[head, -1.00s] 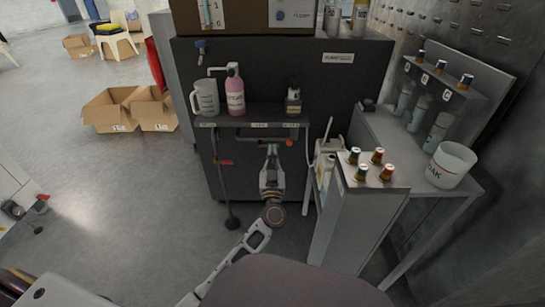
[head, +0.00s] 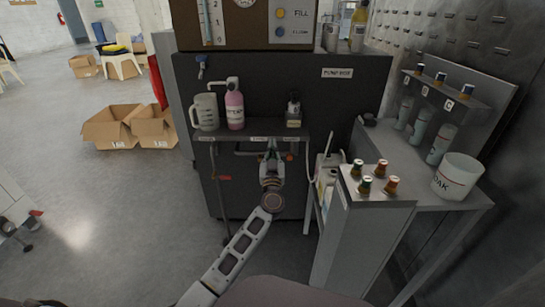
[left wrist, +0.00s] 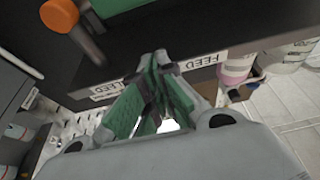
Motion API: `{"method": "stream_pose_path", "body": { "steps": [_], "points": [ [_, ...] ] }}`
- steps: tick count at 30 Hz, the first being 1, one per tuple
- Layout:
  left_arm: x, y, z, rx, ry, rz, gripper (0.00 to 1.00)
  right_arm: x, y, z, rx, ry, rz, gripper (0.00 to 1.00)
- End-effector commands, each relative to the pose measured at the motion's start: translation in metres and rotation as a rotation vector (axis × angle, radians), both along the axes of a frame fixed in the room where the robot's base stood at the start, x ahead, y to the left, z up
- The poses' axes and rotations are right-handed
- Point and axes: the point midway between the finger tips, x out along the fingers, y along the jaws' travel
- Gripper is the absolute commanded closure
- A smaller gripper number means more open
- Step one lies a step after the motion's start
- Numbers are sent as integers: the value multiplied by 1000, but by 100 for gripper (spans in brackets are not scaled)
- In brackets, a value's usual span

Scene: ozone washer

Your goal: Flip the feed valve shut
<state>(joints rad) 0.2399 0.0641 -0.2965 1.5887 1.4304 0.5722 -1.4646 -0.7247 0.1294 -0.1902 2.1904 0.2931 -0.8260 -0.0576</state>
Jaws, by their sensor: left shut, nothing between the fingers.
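A grey lever with an orange knob (left wrist: 62,16) shows at the upper left of the left wrist view; I cannot tell for sure that it is the feed valve's handle. An upside-down FEED label (left wrist: 200,72) is on the shelf edge just beyond my fingers. My left gripper (head: 271,148) is under the front edge of the dark shelf. In the head view the gripper hides part of the pipework. My right gripper is out of view.
A red lever (head: 224,178) hangs at the left. A grey cabinet (head: 365,235) with several capped vials stands close at the right.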

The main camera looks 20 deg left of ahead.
Motion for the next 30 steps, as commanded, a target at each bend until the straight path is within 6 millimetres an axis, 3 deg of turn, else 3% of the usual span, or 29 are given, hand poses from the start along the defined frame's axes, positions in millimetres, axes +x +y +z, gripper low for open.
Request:
{"method": "stream_pose_path", "body": {
  "steps": [15,30],
  "points": [
    [-1,-1,-33,2,3,0,100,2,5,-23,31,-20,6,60],
    [-1,-1,-41,1,3,0,100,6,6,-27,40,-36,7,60]
  ]
}}
